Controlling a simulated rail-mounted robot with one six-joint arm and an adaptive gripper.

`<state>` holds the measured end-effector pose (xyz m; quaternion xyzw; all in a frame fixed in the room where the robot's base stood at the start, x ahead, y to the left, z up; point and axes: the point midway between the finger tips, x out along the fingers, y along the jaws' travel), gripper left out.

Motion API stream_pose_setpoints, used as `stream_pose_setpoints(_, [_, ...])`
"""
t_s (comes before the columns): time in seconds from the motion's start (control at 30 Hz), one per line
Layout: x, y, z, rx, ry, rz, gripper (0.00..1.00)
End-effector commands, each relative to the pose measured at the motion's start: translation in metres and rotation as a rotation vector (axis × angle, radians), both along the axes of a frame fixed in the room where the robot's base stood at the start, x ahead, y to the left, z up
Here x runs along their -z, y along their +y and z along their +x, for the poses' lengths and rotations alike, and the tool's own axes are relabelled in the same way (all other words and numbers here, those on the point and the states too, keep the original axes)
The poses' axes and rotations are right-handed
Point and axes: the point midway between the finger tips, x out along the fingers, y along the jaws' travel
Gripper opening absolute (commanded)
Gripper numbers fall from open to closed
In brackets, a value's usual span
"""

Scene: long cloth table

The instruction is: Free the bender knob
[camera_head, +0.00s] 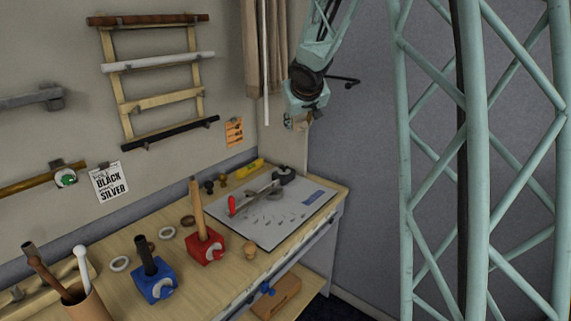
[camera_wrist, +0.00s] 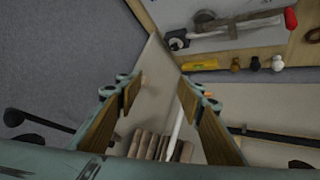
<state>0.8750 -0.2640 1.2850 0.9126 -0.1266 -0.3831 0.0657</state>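The bender (camera_head: 262,191) is a grey metal bar tool with a red handle (camera_head: 232,205) at its left end and a dark block (camera_head: 284,174) at its right end. It lies on a pale plate (camera_head: 268,228) on the table. I cannot tell for certain which part is its knob. In the wrist view the bender (camera_wrist: 232,27) shows at the top right, with its dark end to the left. My gripper (camera_wrist: 158,92) is open and empty. In the head view my gripper (camera_head: 299,122) hangs above and beyond the plate, apart from the bender.
Blue (camera_head: 155,287) and red (camera_head: 206,248) blocks holding upright rods stand on the wooden table, with several rings nearby. A yellow object (camera_head: 249,168) lies at the wall side. A wooden rack (camera_head: 155,80) hangs on the wall, and a curtain (camera_head: 262,50) hangs near my arm.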

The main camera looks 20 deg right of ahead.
Motion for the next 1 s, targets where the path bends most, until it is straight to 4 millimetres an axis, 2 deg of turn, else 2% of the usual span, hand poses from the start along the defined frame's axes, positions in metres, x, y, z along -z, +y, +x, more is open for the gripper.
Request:
stream_pose_setpoints(0.2, [0.022,-0.017,0.040,-0.027,-0.014,0.016,0.35])
stream_pose_setpoints(0.5, [0.060,-0.036,0.087,-0.073,-0.028,0.049,0.35])
stream_pose_setpoints(1.0, [0.143,-0.060,0.144,-0.156,-0.027,0.133,0.35])
